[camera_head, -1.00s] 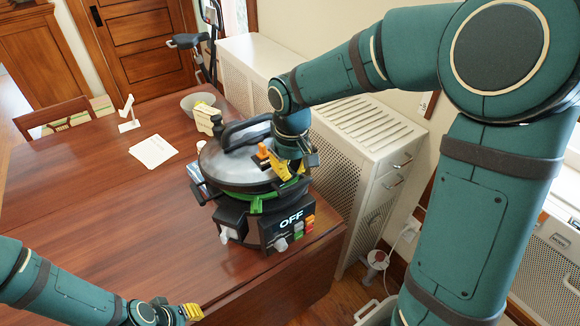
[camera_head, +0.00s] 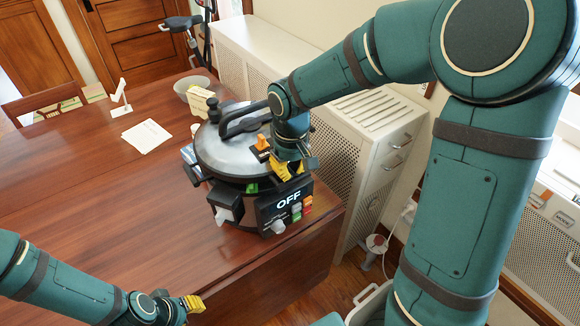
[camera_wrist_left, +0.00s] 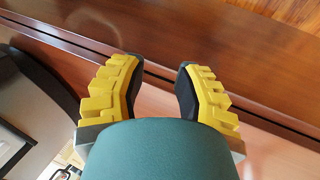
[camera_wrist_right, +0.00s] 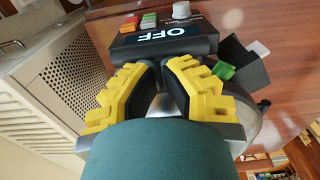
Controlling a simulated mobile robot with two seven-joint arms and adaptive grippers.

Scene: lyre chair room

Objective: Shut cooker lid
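The cooker (camera_head: 236,213) stands near the table's right corner, its front panel reading OFF. Its grey domed lid (camera_head: 222,150), with a black handle (camera_head: 243,121) and an orange knob (camera_head: 262,143), lies over the pot. A little green shows below the lid's front edge. My right gripper (camera_head: 287,170) is at the lid's front-right rim, above the panel. In the right wrist view its fingers (camera_wrist_right: 160,68) are close together with a narrow gap; whether they grip anything is unclear. My left gripper (camera_head: 193,304) is open and empty over the table's front edge; it also shows in the left wrist view (camera_wrist_left: 158,70).
The wooden table (camera_head: 110,200) is clear in front and left of the cooker. White papers (camera_head: 147,136), a grey bowl (camera_head: 192,87) and a small white stand (camera_head: 121,100) are farther back. A white perforated cabinet (camera_head: 350,130) stands close on the right.

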